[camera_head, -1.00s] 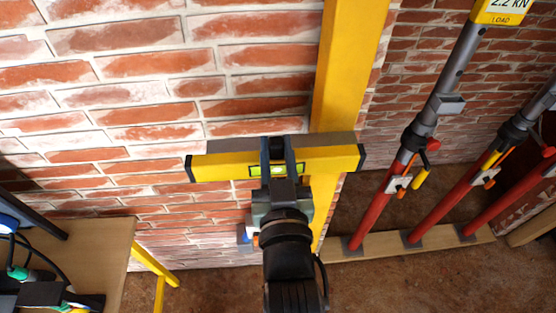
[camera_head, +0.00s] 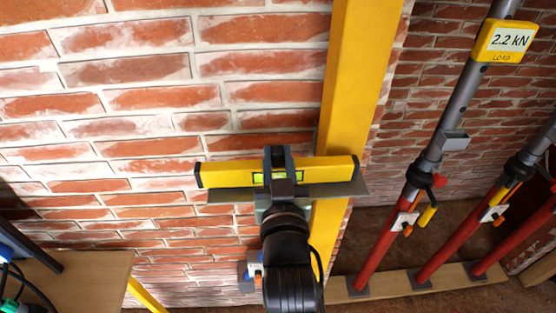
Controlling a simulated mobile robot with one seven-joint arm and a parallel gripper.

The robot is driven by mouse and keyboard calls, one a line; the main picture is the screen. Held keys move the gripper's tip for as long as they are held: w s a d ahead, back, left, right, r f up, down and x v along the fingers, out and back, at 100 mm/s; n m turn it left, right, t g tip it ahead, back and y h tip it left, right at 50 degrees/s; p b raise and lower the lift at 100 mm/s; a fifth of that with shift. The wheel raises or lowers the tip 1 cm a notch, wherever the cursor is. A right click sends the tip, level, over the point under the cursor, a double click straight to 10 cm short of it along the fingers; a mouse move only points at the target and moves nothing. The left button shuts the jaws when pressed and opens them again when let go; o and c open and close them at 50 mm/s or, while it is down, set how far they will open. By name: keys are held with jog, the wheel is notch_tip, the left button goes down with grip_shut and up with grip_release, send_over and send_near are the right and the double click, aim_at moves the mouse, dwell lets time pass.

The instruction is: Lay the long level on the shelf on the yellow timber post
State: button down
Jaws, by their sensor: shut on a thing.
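The long level (camera_head: 220,173) is yellow with black end caps and a green vial window at its middle. My gripper (camera_head: 278,162) is shut on the level near its middle, with the fingers over its body. The level lies almost horizontal in the picture. The grey shelf (camera_head: 232,195) shows as a thin plate just below the level and reaches past its right end. Whether the level touches the shelf, I cannot tell. The yellow timber post (camera_head: 362,75) stands upright behind the level's right part. My gripper and wrist hide the shelf's middle.
A brick wall (camera_head: 130,130) stands behind. At the right, several red and grey props stand on a wooden plank (camera_head: 395,291), one with a yellow load display (camera_head: 505,41). A wooden bench (camera_head: 95,280) with cables is at lower left.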

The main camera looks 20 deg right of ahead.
jog(key=shift+f+b, duration=0.6)
jog(key=shift+f, duration=0.05)
dwell(0.3)
jog(key=c, duration=0.6)
grip_release()
jog(key=shift+o, duration=0.2)
jog(key=shift+f, duration=0.1)
jog(key=b+v, duration=0.4)
jog(key=v, duration=0.9)
jog(key=shift+r, duration=0.2)
